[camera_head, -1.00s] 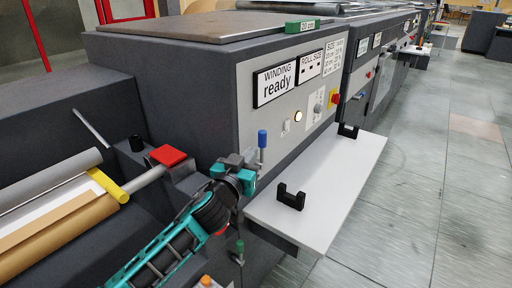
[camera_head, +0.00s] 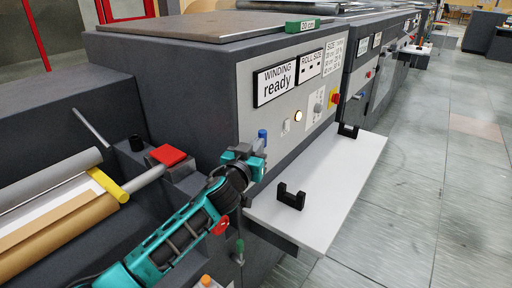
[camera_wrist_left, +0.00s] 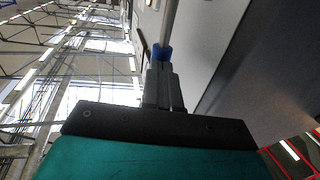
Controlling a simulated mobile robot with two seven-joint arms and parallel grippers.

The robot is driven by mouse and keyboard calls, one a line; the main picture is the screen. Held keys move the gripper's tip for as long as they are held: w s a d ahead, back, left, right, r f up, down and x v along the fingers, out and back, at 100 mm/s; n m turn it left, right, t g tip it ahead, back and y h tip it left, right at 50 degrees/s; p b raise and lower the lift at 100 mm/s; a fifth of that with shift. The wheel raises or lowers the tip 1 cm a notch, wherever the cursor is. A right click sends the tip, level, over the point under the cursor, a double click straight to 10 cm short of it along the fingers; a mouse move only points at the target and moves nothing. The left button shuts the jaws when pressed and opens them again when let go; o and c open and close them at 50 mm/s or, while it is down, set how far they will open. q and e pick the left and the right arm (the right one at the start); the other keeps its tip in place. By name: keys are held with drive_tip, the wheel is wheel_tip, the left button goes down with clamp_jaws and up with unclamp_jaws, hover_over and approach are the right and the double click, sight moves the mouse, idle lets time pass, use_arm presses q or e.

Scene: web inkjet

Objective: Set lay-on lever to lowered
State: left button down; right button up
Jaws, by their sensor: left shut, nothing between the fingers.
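A lever with a blue knob (camera_head: 262,134) stands upright at the near corner of the grey machine. I take it for the lay-on lever, though no label shows. Its blue knob (camera_wrist_left: 163,52) is also in the left wrist view, just beyond the fingertips. My left gripper (camera_head: 258,150) is right at the lever, just below the knob in the head view, and hides part of the shaft. In the left wrist view its fingers (camera_wrist_left: 163,85) are shut with nothing between them. I cannot tell whether they touch the lever. My right gripper is not in view.
A white shelf (camera_head: 335,190) with a black bracket (camera_head: 291,197) juts out right of the gripper. A panel reads "WINDING ready" (camera_head: 276,83). A red block (camera_head: 167,156), a yellow-collared roll (camera_head: 108,186) and a green-knobbed lever (camera_head: 239,246) are nearby. The floor at right is clear.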

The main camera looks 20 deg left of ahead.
use_arm(q)
drive_tip(key=w+d+f+g+b, duration=0.1)
drive_tip(key=w+d+f+b, duration=0.1)
drive_tip(key=w, duration=0.8)
drive_tip(key=shift+d+b, duration=0.35)
drive_tip(key=shift+d, duration=0.5)
drive_tip(key=shift+w, duration=0.15)
drive_tip(key=shift+f, duration=0.1)
